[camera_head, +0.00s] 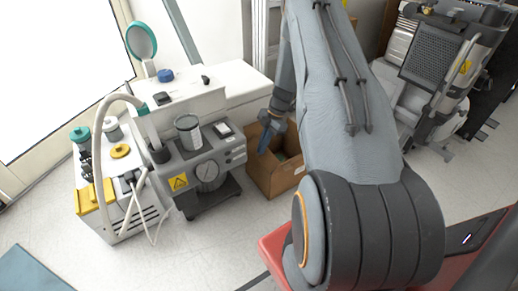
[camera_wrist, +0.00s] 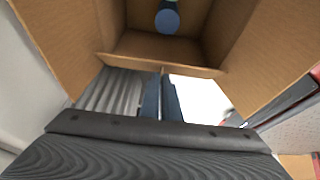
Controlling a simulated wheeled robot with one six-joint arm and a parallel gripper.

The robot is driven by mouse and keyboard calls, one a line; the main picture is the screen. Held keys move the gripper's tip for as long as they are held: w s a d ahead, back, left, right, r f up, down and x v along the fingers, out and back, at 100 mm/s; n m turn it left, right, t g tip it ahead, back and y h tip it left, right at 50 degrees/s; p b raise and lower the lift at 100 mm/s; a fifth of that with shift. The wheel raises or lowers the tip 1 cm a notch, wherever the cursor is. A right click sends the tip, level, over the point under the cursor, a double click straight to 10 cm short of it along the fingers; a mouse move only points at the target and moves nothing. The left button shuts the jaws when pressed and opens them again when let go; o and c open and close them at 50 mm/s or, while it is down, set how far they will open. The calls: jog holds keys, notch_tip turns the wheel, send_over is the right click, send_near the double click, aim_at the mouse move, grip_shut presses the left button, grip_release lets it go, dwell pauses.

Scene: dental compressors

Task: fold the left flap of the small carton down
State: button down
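The small carton (camera_head: 286,177) is a brown cardboard box on the floor, open at the top, in the middle of the head view. In the wrist view its near edge (camera_wrist: 130,61) crosses the picture. Large cardboard panels stand to the left (camera_wrist: 55,45) and right (camera_wrist: 275,50); I cannot tell which is the task's left flap. My gripper (camera_head: 263,146) points down at the carton's left side in the head view. In the wrist view my gripper's dark blue fingers (camera_wrist: 161,80) are together, with nothing visible between them. My arm hides part of the carton.
A round blue-topped item (camera_wrist: 167,19) shows inside the carton. A grey compressor (camera_head: 205,165) stands close to the carton's left. A white cabinet (camera_head: 240,85) is behind it, and a red surface (camera_head: 272,250) lies in front.

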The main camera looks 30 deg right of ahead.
jog(key=shift+d+f+y+b, duration=0.4)
jog(key=shift+d+y+b, duration=0.15)
jog(key=shift+y+b, duration=0.5)
jog(key=shift+d+f+y+b, duration=0.4)
jog(key=shift+d+y+b, duration=0.15)
jog(key=shift+y+b, duration=0.5)
jog(key=c, duration=2)
grip_release()
jog(key=p+v, duration=0.2)
jog(key=v, duration=0.5)
jog(key=shift+d+r, duration=0.3)
jog(key=shift+w, duration=0.1)
